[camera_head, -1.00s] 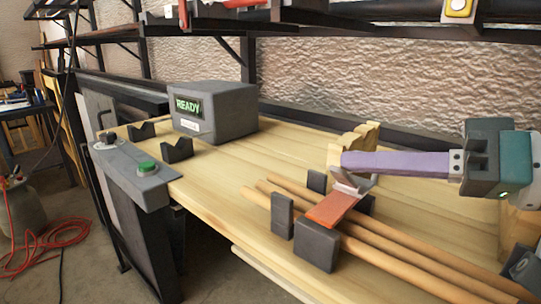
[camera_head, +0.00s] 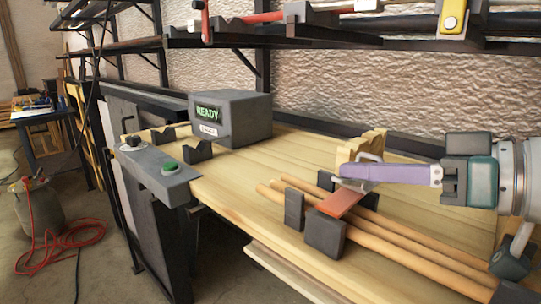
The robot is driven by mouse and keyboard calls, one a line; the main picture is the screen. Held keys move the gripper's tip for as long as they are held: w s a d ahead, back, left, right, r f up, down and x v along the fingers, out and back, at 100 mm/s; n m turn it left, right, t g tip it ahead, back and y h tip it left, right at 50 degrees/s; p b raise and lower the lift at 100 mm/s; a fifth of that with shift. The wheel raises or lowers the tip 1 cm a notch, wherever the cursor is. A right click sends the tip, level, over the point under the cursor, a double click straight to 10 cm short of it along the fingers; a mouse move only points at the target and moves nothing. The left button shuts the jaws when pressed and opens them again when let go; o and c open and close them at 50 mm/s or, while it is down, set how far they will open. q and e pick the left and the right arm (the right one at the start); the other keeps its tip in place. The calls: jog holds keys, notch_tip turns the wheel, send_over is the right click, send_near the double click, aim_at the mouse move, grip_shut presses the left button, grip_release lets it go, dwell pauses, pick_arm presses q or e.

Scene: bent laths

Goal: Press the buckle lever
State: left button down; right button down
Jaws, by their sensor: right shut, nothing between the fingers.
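The buckle (camera_head: 351,185) is a silver metal piece at the upper end of an orange-red strap (camera_head: 343,203), in the right half of the head view. The strap lies across several round wooden laths (camera_head: 385,236) between dark grey blocks. My right gripper (camera_head: 345,172) reaches in from the right, with long purple fingers shut and empty. Its fingertips are at the buckle, overlapping the metal. Part of the metal shows above the fingers and part below. Whether they touch the lever is hard to tell. My left gripper is not in view.
The wooden bench (camera_head: 245,180) is clear left of the laths. A grey box reading READY (camera_head: 231,118) stands at the back, and a panel with a green button (camera_head: 170,167) at the left. Dark clamp blocks (camera_head: 325,234) flank the strap. A shelf (camera_head: 300,42) runs above.

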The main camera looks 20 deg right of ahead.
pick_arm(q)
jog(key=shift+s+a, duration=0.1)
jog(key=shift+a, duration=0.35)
pick_arm(e)
jog(key=shift+a+f+n, duration=0.2)
jog(key=shift+a+n, duration=0.05)
jog(key=shift+n, duration=0.35)
jog(key=shift+s, duration=0.1)
